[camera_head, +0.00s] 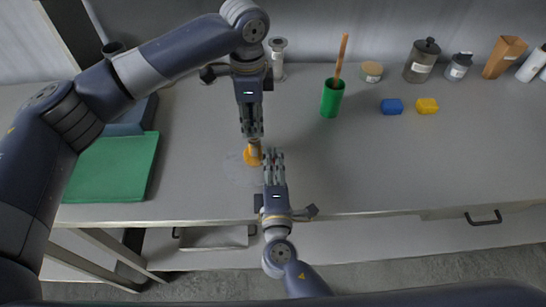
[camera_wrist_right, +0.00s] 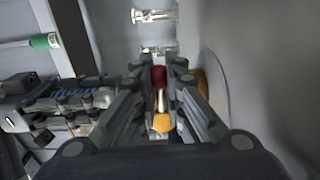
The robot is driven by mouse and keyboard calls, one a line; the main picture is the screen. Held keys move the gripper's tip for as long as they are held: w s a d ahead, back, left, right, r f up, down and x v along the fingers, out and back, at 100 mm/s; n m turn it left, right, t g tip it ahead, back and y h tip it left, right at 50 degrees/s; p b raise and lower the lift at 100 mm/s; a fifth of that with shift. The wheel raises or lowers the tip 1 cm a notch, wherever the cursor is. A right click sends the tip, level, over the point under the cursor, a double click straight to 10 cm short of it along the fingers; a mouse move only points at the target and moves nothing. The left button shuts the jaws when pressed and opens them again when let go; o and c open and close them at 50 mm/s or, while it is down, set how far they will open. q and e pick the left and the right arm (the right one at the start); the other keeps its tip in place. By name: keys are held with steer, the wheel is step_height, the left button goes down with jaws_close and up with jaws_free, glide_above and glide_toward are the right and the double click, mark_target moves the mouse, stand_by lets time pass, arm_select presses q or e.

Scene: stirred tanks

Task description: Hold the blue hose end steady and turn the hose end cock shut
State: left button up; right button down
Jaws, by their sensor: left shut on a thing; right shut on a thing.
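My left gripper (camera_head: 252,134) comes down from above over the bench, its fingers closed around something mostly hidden. In the right wrist view it shows at the left (camera_wrist_right: 70,108), with a strip of blue between its fingers, perhaps the blue hose end (camera_wrist_right: 66,93). My right gripper (camera_head: 273,160) is just to its right and nearer the bench's front edge, pointing away from that edge. In its wrist view (camera_wrist_right: 159,84), a red piece, a pale metal stem and a yellow-orange piece (camera_wrist_right: 162,122) lie between its closed fingers. I cannot tell which is the cock. An orange part (camera_head: 252,157) shows below my left gripper.
A green cup (camera_head: 331,99) with a wooden-handled tool stands behind to the right. Blue (camera_head: 391,106) and yellow (camera_head: 427,106) blocks lie farther right, before several jars. A green mat (camera_head: 110,168) lies at left. The bench's front right is clear.

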steer(key=shift+f, duration=0.1)
steer(key=c, duration=1.6)
jaws_free()
steer(key=shift+c, duration=0.2)
steer(key=s, duration=1.2)
